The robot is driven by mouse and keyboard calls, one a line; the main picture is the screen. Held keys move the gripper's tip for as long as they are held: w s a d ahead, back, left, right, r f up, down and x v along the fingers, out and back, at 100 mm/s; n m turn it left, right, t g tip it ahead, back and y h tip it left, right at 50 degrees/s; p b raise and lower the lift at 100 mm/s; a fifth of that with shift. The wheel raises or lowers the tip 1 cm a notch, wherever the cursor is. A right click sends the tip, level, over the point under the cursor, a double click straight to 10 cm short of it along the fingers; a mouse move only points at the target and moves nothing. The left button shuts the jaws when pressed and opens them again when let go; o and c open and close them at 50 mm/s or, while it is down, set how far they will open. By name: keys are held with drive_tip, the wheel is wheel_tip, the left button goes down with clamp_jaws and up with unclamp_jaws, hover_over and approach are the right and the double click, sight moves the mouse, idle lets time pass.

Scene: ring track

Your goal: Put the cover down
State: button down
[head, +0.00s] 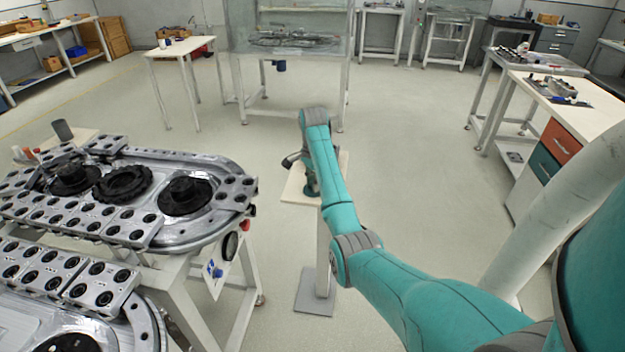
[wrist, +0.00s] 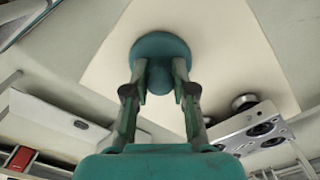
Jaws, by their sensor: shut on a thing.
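The cover is a teal round disc with a knob, seen in the wrist view (wrist: 160,48). My gripper (wrist: 160,72) is shut on its knob, one finger on each side. In the head view my gripper (head: 306,172) is low over the pale square top of a small pedestal stand (head: 293,192), and a bit of the teal cover (head: 311,191) shows under it. The stand's top (wrist: 225,45) lies behind the cover in the wrist view. The cover is at or just above this top; I cannot tell if it touches. My arm hides part of the stand.
A ring track (head: 215,225) with silver carriages and black round parts stands close on the left. A white table (head: 180,46) and a glass-sided bench (head: 290,50) stand behind. A workbench with drawers (head: 560,110) is on the right. The floor between is clear.

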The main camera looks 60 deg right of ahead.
drive_tip(key=shift+f, duration=0.1)
drive_tip(key=c, duration=1)
unclamp_jaws()
drive_tip(key=shift+o, duration=0.2)
